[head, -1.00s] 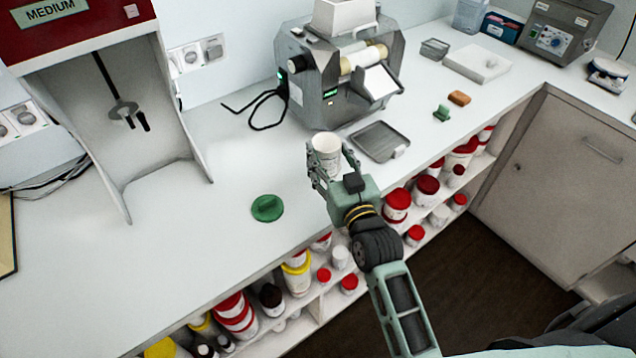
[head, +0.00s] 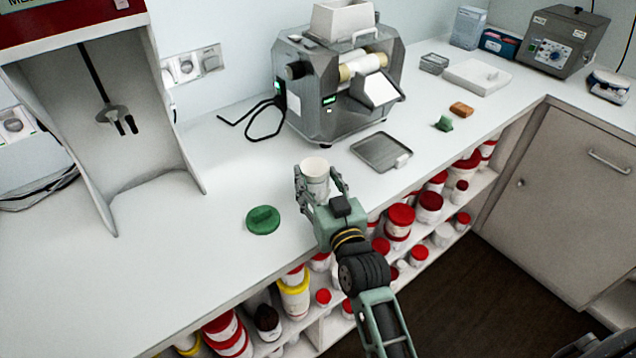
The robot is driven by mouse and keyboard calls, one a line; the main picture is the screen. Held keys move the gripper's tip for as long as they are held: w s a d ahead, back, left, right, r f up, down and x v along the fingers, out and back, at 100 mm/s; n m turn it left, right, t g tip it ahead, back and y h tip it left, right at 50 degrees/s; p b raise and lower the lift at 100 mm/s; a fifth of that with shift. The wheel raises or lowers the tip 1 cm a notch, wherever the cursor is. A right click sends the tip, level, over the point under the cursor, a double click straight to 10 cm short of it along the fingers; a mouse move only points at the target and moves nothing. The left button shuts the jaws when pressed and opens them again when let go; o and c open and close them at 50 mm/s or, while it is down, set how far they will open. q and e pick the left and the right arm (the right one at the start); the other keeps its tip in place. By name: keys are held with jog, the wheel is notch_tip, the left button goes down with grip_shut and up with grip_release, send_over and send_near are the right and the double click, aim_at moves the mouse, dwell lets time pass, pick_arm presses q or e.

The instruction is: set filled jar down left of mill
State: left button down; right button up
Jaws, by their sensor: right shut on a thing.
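My right gripper (head: 322,188) is shut on a white jar (head: 316,172), with a finger on each side of it. The jar is upright and open at the top; its contents cannot be made out. It is over the front part of the counter, in front of the mill; whether its base touches the counter is hidden by the gripper. The grey mill (head: 330,90), with white rollers and a hopper, stands at the back. A green lid (head: 263,220) lies on the counter left of the jar. My left gripper is not in view.
A grey tray (head: 381,151) lies in front of the mill, right of the jar. A black cable loops left of the mill. A red-topped mixer stand (head: 165,130) is at the left. The counter (head: 225,160) between stand and mill is mostly clear.

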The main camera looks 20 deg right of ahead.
jog(key=shift+f, duration=0.1)
jog(key=o, duration=1.2)
jog(key=shift+c, duration=0.2)
jog(key=s+b, duration=0.1)
jog(key=s, duration=1.1)
jog(key=shift+d+b, duration=0.2)
jog(key=shift+b, duration=0.1)
